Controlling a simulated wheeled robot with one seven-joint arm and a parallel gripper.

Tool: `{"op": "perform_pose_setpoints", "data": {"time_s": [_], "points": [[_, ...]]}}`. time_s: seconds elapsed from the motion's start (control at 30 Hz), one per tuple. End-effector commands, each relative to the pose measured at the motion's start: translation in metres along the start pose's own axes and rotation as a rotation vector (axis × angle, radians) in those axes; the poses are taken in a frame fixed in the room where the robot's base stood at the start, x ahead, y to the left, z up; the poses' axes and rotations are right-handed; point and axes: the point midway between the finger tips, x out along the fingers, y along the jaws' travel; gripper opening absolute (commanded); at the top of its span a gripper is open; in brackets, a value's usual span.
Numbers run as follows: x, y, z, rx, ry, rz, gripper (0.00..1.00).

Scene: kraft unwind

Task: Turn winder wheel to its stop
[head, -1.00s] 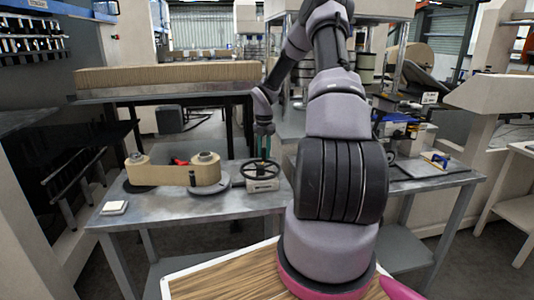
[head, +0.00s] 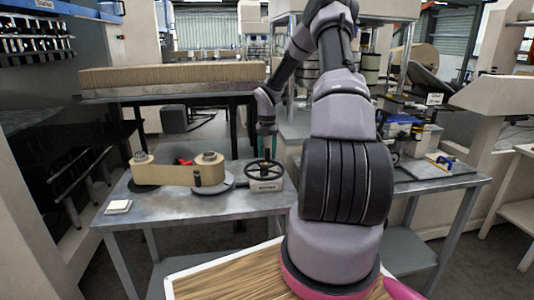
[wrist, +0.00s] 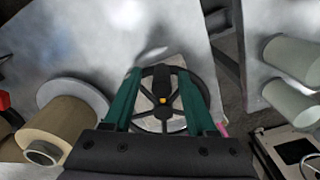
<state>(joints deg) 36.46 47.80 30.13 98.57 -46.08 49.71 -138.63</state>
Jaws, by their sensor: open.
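The black spoked winder wheel (head: 264,172) sits on a small light box with a label, on the grey metal table. In the wrist view the wheel (wrist: 163,118) shows from above, with a yellow spot near its hub. My gripper (head: 266,150) is above the wheel, pointing down. In the wrist view its two green fingers (wrist: 161,84) are spread apart, one over each side of the wheel. I cannot tell whether the fingers touch the rim. A kraft paper roll (head: 146,170) with a band of brown paper stretches to a second spindle (head: 209,159) left of the wheel.
The grey table (head: 240,208) has bare room in front of the wheel. A white pad (head: 118,207) lies at its left end. A red object (head: 184,161) lies behind the paper band. A stack of brown board (head: 170,74) stands on a table behind.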

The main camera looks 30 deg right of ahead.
Motion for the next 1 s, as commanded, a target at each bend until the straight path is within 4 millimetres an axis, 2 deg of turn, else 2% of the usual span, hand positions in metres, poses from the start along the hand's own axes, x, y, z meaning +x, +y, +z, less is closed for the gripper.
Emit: {"op": "perform_pose_setpoints", "data": {"time_s": [0.17,0.5,0.63,0.8,1.0], "points": [[-0.009,0.0,0.001,0.001,-0.002,0.0,0.57],[-0.074,0.0,0.002,0.001,-0.005,0.001,0.57],[-0.094,0.0,0.001,0.001,-0.003,0.0,0.57],[-0.107,0.0,0.0,0.0,0.0,0.0,0.57],[-0.108,0.0,0.0,0.0,0.001,0.0,0.57]]}}
